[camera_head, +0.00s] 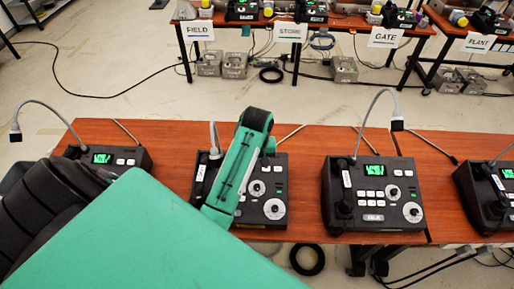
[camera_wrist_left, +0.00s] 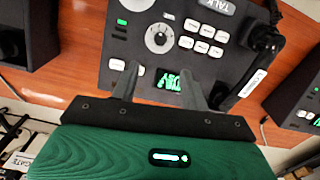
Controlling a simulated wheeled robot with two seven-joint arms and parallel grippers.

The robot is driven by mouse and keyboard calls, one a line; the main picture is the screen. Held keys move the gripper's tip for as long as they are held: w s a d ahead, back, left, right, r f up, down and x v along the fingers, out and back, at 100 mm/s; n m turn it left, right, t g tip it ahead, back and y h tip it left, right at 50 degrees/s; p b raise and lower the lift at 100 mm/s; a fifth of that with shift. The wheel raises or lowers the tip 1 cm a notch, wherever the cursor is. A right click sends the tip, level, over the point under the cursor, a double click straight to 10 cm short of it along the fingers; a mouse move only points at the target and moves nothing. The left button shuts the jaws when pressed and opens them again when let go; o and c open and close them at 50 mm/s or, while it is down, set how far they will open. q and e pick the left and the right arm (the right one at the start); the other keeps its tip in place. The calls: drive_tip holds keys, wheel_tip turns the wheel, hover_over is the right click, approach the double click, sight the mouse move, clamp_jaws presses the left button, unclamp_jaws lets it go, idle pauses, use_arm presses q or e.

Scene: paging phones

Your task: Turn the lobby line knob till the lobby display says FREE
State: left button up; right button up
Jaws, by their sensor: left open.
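A black desk phone (camera_head: 265,215) stands on the brown table, partly hidden by my green left arm. Its display is covered in the head view. The left wrist view shows the same phone upside down, with a lit display (camera_wrist_left: 180,82), a knob (camera_wrist_left: 158,38), a cut-off larger dial (camera_wrist_left: 135,3) and white buttons. The display's green text is too small and turned to read surely; I cannot confirm which line this is. My left gripper (camera_wrist_left: 160,92) is open and empty, its fingers by the display, apart from the knob. My right gripper is not in view.
Similar phones stand at left (camera_head: 108,158), right (camera_head: 372,195) and far right (camera_head: 490,190), with gooseneck microphones. The handset (camera_wrist_left: 262,45) lies beside the panel. Rear tables carry FIELD, STORE (camera_head: 290,32), GATE and PLANT signs. Cables lie on the floor.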

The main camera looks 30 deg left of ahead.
sight(257, 186)
use_arm(q)
wheel_tip(257, 186, down, 12)
drive_tip(key=p, duration=0.3)
drive_tip(key=shift+f, duration=0.85)
drive_tip(key=shift+c, duration=0.3)
drive_tip(key=c, duration=0.9)
